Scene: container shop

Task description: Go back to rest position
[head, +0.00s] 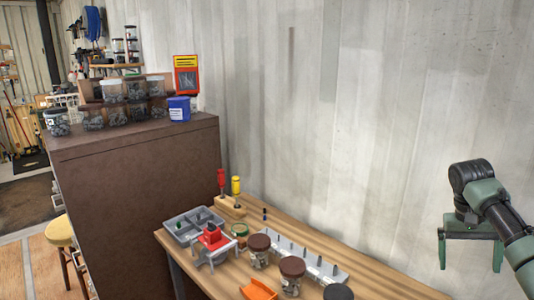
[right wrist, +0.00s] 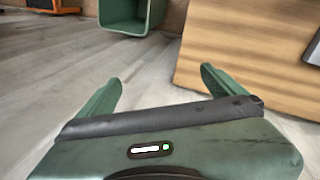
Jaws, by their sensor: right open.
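My right gripper (head: 470,258) hangs at the right of the head view, green with a dark wrist, its fingers pointing down. It is open and nothing shows between its fingers. The right wrist view shows its two green fingers (right wrist: 160,88) spread apart, with floor and the edge of a wooden top beyond them. My left gripper is in neither view.
A wooden workbench (head: 385,285) holds a grey tray (head: 186,238), lidded jars (head: 259,252), an orange scoop (head: 258,290) and screwdrivers (head: 221,182). A brown cabinet (head: 135,190) stands left, against the corrugated wall (head: 400,110). A green bin (right wrist: 130,27) stands on the floor.

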